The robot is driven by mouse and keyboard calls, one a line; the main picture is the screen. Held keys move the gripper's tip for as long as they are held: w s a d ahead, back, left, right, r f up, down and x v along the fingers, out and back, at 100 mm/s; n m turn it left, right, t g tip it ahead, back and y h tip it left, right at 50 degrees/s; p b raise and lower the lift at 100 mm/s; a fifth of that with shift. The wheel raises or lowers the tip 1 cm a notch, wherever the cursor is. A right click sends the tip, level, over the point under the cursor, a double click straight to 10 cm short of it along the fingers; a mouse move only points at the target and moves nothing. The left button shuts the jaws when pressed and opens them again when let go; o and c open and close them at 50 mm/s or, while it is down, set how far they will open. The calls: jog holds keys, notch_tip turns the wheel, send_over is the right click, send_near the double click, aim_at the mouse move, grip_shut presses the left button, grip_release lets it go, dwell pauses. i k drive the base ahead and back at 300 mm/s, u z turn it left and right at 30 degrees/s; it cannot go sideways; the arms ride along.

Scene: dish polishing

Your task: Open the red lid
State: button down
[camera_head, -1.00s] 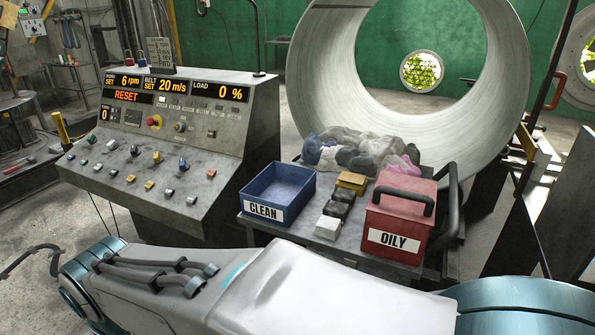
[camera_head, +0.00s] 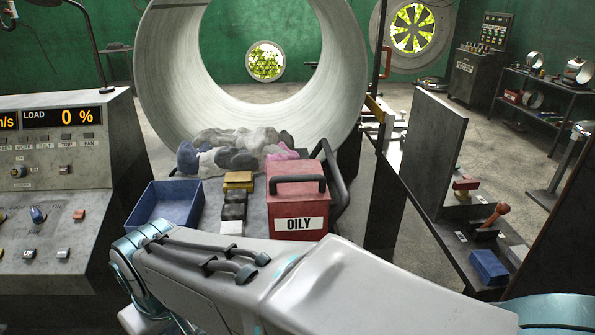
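The red bin labelled OILY (camera_head: 297,206) stands at the right of the cart. Its red lid (camera_head: 296,173) lies closed on top, with a dark bar handle (camera_head: 298,180) at the front. My arm crosses the lower part of the view in front of the cart. It hides the cart's front edge. My gripper is not in view.
A blue bin (camera_head: 164,204) stands at the cart's left, its label hidden by my arm. Small blocks (camera_head: 235,197) stand between the bins. Rags (camera_head: 235,150) lie behind them. A control console (camera_head: 55,190) is left; a dark upright panel (camera_head: 433,145) is right.

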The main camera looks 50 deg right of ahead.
aim_at(302, 180)
jog(key=z, duration=1.2)
jog(key=k, duration=0.3)
jog(key=z, duration=0.4)
jog(key=i, duration=0.4)
jog(key=z, duration=0.05)
jog(key=k, duration=1.15)
jog(key=u, duration=0.65)
jog(key=i, duration=1.5)
jog(key=z, duration=0.65)
